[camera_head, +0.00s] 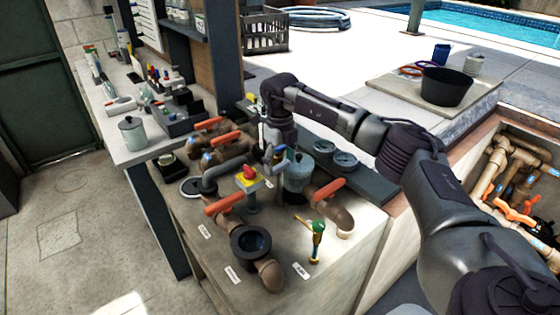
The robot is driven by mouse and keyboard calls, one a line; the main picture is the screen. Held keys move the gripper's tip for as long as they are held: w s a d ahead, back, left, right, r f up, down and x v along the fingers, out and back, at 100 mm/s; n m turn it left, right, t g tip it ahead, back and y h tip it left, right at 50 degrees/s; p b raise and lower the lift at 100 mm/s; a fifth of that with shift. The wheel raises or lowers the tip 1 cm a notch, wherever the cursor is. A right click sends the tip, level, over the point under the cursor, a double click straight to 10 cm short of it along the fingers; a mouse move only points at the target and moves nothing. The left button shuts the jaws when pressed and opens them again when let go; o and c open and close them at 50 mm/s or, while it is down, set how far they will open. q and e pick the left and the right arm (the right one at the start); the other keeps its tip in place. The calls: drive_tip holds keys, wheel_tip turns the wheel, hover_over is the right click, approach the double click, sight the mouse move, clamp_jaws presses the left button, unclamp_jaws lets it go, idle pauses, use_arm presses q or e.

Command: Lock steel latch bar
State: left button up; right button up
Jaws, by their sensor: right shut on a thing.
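My right gripper (268,155) reaches down from the upper right over the pipe fittings on the counter. The exact contact is small and partly hidden by the gripper. A yellow plate with a red knob (250,174) stands just below and to the left of the gripper. My left gripper is not in view.
Orange valve handles (224,201) stand close around the gripper. A grey canister (297,172) and round gauges (345,161) are to its right. A black bucket (446,87) is farther back. Floor at left is clear.

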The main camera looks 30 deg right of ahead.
sight(280, 165)
drive_tip(key=shift+m, duration=0.7)
drive_tip(key=o, duration=1.2)
drive_tip(key=shift+c, duration=0.2)
drive_tip(key=shift+r, duration=0.1)
wheel_tip(280, 165, up, 12)
